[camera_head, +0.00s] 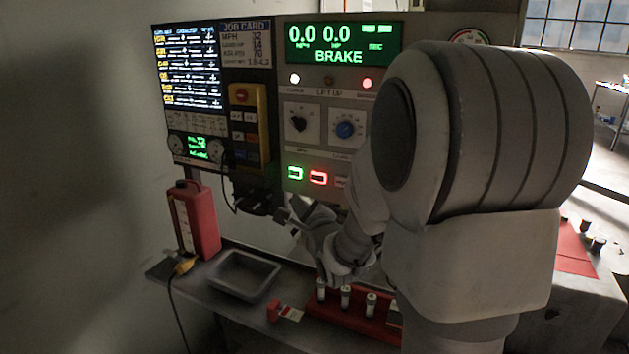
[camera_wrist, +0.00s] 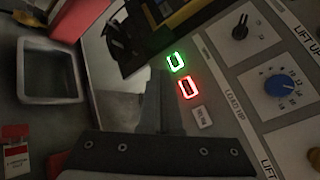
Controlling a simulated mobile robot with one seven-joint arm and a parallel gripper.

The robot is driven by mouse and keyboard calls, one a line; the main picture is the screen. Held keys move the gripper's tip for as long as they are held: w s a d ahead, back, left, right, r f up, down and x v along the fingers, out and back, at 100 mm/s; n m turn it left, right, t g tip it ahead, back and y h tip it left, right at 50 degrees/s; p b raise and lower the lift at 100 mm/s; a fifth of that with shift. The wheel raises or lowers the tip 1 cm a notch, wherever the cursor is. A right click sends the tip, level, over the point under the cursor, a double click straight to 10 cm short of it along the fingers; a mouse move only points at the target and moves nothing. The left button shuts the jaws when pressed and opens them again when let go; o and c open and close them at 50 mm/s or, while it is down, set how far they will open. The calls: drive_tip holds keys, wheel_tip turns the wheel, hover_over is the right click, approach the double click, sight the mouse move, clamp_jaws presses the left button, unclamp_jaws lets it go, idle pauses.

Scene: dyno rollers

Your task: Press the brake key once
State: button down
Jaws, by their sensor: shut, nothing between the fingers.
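The control panel's lower row holds a green-lit key (camera_head: 295,173), a red-lit key (camera_head: 318,177) and a pale key (camera_head: 341,182). In the wrist view the green-lit key (camera_wrist: 176,62), red-lit key (camera_wrist: 188,87) and pale key (camera_wrist: 202,117) stand in a line. Their labels are too small to read, so I cannot tell which is the brake key. The green display (camera_head: 339,44) reads 0.0, 0.0 and BRAKE. My gripper (camera_head: 284,214) is shut and empty, below the keys. In the wrist view its fingers (camera_wrist: 160,74) are just left of the lit keys; contact cannot be told.
A black-and-yellow pendant (camera_head: 247,120) hangs left of the panel, near my gripper. Below are a grey tray (camera_head: 245,274), a red can (camera_head: 196,222) and a red rack (camera_head: 352,315) with small vials. Panel knobs include a blue one (camera_head: 346,129).

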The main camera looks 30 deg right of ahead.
sight(312, 179)
drive_tip(key=shift+w+d+p, duration=0.25)
drive_tip(key=shift+w+d, duration=0.65)
drive_tip(key=shift+d, duration=0.25)
drive_tip(key=shift+w+d+p, duration=0.3)
drive_tip(key=shift+w+d, duration=0.6)
drive_tip(key=shift+d, duration=0.25)
drive_tip(key=shift+w+d+p, duration=0.25)
drive_tip(key=shift+w+d, duration=0.65)
drive_tip(key=shift+d, duration=0.25)
drive_tip(key=shift+w+d, duration=0.1)
drive_tip(key=shift+d, duration=0.05)
drive_tip(key=shift+w+d, duration=0.2)
drive_tip(key=shift+w+d+p, duration=0.2)
drive_tip(key=shift+d+p, duration=0.1)
drive_tip(key=shift+p, duration=0.15)
drive_tip(key=shift+s+a, duration=0.1)
idle(0.3)
drive_tip(key=shift+s+a, duration=0.4)
drive_tip(key=shift+a, duration=0.1)
